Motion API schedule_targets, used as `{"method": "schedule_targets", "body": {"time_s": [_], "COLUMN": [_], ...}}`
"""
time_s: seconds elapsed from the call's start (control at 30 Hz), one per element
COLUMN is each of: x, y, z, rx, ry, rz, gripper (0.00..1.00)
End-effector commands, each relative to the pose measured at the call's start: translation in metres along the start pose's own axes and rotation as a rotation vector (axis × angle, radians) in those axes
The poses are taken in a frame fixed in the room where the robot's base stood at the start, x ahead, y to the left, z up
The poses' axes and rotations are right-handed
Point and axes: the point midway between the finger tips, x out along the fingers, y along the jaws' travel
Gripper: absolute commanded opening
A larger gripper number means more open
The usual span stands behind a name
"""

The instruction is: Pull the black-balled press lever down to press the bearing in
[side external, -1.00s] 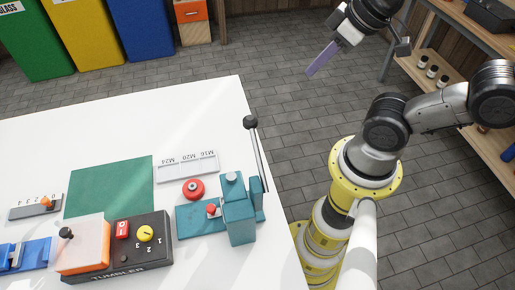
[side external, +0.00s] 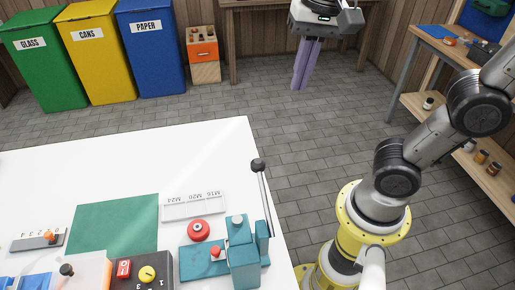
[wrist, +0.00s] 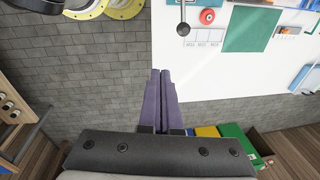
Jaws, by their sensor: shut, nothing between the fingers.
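The teal press (side external: 243,252) stands at the right edge of the white table. Its lever (side external: 264,196) rises from the press's right side and ends in a black ball (side external: 258,165) at the top. The ball also shows in the wrist view (wrist: 183,29). A small red part (side external: 216,252) sits on the teal base beside the press column; I cannot tell if it is the bearing. My gripper (side external: 299,86) has purple fingers that are shut and empty. It hangs beyond the table's right edge, apart from the ball. The fingers also show in the wrist view (wrist: 160,75).
The floor under my gripper is clear.

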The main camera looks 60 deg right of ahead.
Motion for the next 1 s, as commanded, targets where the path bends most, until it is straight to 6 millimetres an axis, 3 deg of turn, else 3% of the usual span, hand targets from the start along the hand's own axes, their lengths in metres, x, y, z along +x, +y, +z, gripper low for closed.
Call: {"method": "schedule_targets", "body": {"time_s": [0.1,0.3,0.57,1.0], "x": [-0.003,0.008,0.027,0.108], "y": [-0.037,-0.074,-0.076,-0.063], "z": [0.005,0.017,0.024,0.03], "rx": [0.025,-0.052,-0.08,-0.079], "ry": [-0.044,-0.073,-0.082,-0.083], "rz": [0.067,0.121,0.139,0.141], "gripper": [0.0,0.0,0.0,0.0]}}
